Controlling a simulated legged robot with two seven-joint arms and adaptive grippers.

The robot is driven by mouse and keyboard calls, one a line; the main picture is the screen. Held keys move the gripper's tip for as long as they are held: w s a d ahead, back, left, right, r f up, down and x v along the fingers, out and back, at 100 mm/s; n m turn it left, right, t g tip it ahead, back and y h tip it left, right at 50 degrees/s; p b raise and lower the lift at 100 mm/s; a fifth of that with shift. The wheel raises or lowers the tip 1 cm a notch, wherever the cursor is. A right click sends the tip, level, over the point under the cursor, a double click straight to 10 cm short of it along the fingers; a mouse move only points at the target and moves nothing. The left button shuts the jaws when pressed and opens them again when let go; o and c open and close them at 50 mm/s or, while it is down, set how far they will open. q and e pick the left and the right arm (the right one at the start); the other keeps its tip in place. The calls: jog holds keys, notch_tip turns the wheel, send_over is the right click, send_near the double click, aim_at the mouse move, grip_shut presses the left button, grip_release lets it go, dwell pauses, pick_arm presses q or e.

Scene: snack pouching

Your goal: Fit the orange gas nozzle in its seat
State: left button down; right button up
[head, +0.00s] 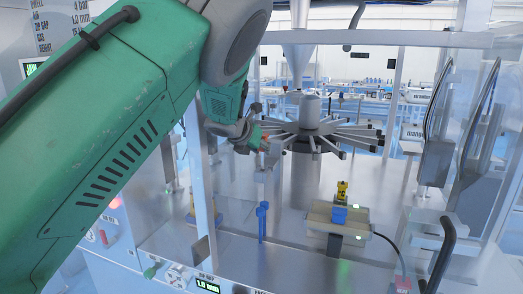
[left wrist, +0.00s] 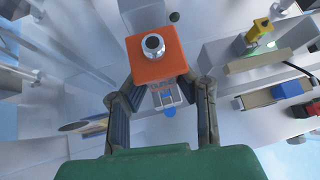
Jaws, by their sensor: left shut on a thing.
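The orange gas nozzle (left wrist: 172,66) is a block with a round metal tip. My left gripper (left wrist: 161,80) is shut on it, one finger on each side. In the head view my left gripper (head: 258,136) is beside the rotary machine, with a little of the orange nozzle (head: 265,143) showing at its fingertips. A grey upright post (head: 268,176) stands just below the nozzle there. A grey labelled part (left wrist: 164,95) shows between the fingers in the left wrist view. I cannot tell which part is the seat, or whether the nozzle touches it. My right gripper is not in view.
A rotary hub (head: 309,125) with radiating metal arms stands just right of the gripper. A blue-topped post (head: 262,214) and a beige unit with a yellow fitting (head: 342,190) stand nearer the front. Clear panels and a frame upright (head: 199,180) surround the deck.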

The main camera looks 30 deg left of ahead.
pick_arm(q)
jog(key=shift+f+b, duration=2.4)
jog(key=shift+f, duration=0.25)
jog(key=c, duration=1.2)
grip_release()
jog(key=shift+d, duration=0.1)
jog(key=shift+r, duration=0.1)
notch_tip(320, 180, up, 9)
send_over(262, 165)
jog(key=shift+r, duration=0.3)
